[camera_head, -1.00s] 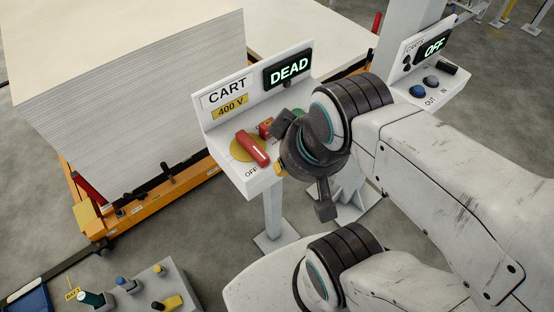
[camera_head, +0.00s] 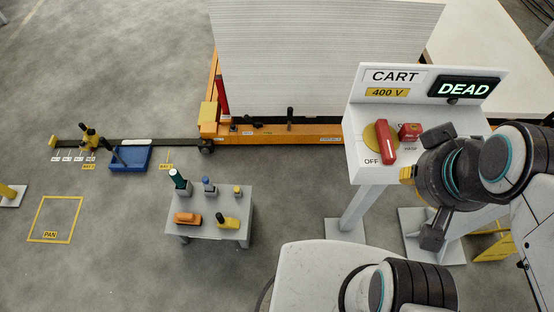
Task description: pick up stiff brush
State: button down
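A small grey table (camera_head: 208,232) stands at the lower middle left. An orange item (camera_head: 187,218) lies at its front left and may be the stiff brush, but its bristles are too small to make out. A yellow item with a dark part (camera_head: 228,223) lies to its right. My gripper (camera_head: 425,185) is at the right, in front of the cart switch panel and far from the small table.
A dark green-topped bottle (camera_head: 180,182), a blue-topped item (camera_head: 209,186) and a small yellow-topped item (camera_head: 237,191) stand at the table's back. The cart panel (camera_head: 378,130) reads DEAD. A blue tray (camera_head: 131,158) lies left on the floor. Floor around the marked PAN square (camera_head: 50,236) is clear.

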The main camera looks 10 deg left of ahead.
aim_at(179, 218)
jog(key=u, duration=2.15)
